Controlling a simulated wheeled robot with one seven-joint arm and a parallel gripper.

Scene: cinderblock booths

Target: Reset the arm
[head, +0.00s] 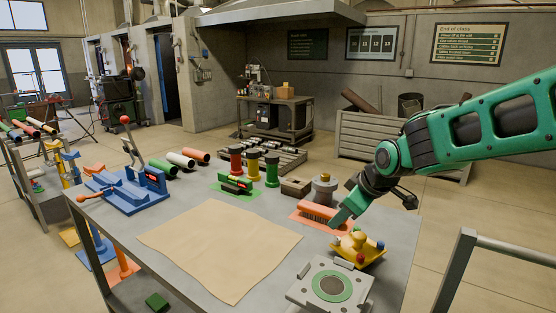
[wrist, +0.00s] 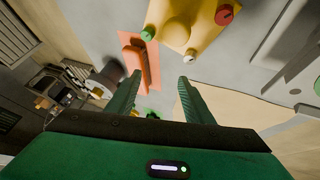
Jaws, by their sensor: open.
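My green arm reaches in from the right in the head view. My gripper (head: 343,214) is low over the right side of the grey workbench (head: 205,205), between an orange brush (head: 318,212) and a yellow block with coloured knobs (head: 352,249). In the wrist view my gripper (wrist: 160,79) is open, with nothing between its two green fingers. The yellow block (wrist: 178,18) and the orange brush (wrist: 147,65) lie beyond the fingertips there. In the head view the fingers cover part of the area beside the brush.
A brown sheet (head: 215,240) covers the bench's front middle. A grey plate with a green ring (head: 300,290) sits at the front right. A blue vise (head: 125,190), coloured cylinders and spools stand along the left and back. Open air lies above the bench.

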